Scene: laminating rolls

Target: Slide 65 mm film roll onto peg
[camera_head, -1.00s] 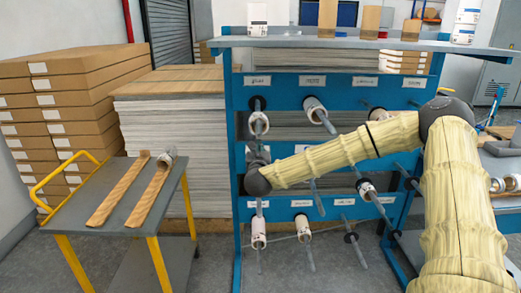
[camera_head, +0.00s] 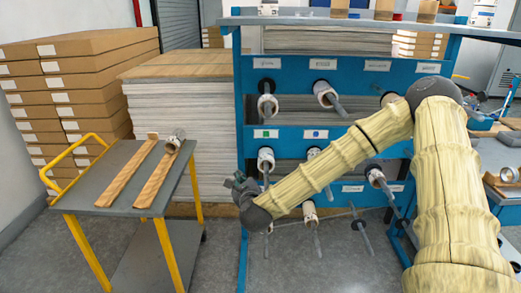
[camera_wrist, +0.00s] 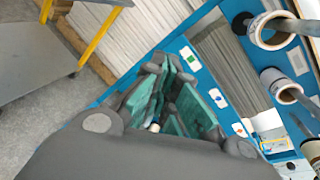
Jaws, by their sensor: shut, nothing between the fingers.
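A small pale roll (camera_head: 174,142) lies on the grey cart (camera_head: 98,180), at the far end of a wooden strip. Its width cannot be read. The blue rack (camera_head: 385,133) carries several rolls on grey pegs, including one roll (camera_head: 266,160) under a green-marked label (camera_head: 265,133). Beside that is a blue-marked label (camera_head: 316,134). My gripper (camera_head: 240,185) is at the rack's left edge, shut and empty, apart from the cart roll. The wrist view shows its green finger pads (camera_wrist: 165,98), with rack rolls (camera_wrist: 272,30) to the right. The pegs partly hide behind my arm.
Two wooden strips (camera_head: 118,175) lie on the cart, which has a yellow handle (camera_head: 72,160). Pegs (camera_head: 362,235) stick out from the rack. Stacked boxes (camera_head: 70,85) and sheets (camera_head: 180,120) stand behind. Floor between cart and rack is open.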

